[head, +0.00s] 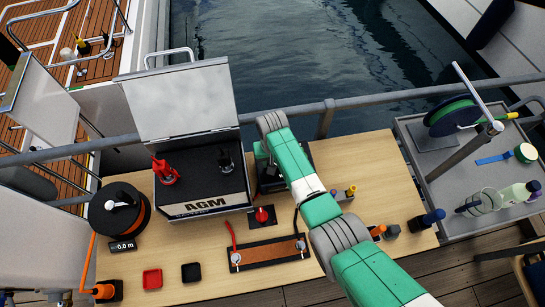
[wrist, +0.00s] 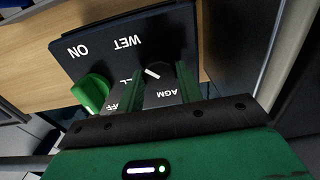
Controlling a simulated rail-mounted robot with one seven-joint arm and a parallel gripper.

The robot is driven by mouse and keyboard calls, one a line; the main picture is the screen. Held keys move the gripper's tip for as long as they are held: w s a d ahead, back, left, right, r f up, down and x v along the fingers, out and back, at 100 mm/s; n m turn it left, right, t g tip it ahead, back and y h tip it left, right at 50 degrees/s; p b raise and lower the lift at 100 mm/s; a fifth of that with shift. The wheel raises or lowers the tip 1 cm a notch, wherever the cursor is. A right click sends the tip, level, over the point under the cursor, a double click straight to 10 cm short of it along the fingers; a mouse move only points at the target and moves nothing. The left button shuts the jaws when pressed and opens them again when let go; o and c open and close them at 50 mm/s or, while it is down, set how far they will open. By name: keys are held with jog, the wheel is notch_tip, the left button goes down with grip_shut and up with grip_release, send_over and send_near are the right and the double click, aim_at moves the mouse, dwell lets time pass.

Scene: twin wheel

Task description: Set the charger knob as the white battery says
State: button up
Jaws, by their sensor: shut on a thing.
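The battery (head: 205,203) stands on the table with its pale lid raised; its front label reads AGM. The dark charger (head: 270,184) is right of it, mostly hidden by my arm. In the wrist view, the charger panel (wrist: 90,62) shows ON, WET, AGM, and partly covered words ending in L and FF. The black charger knob (wrist: 182,72) has a white mark on its left side, toward WET and the L word, away from AGM. My gripper (wrist: 161,85) is shut on this knob, one finger each side. A green switch (wrist: 92,93) is at the panel's left.
A red knob (head: 262,215) and a shunt-like bar with cables (head: 270,252) lie in front of the charger. Small tools (head: 430,218) stand at the right. A rail (head: 380,100) runs behind the table.

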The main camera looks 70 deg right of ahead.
jog(key=n, duration=0.7)
jog(key=shift+n, duration=0.4)
jog(key=n, duration=0.7)
jog(key=shift+p, duration=0.35)
jog(key=n, duration=0.6)
jog(key=shift+n, duration=0.3)
jog(key=n, duration=0.5)
jog(key=shift+n, duration=0.3)
jog(key=o, duration=1)
jog(key=shift+r, duration=0.15)
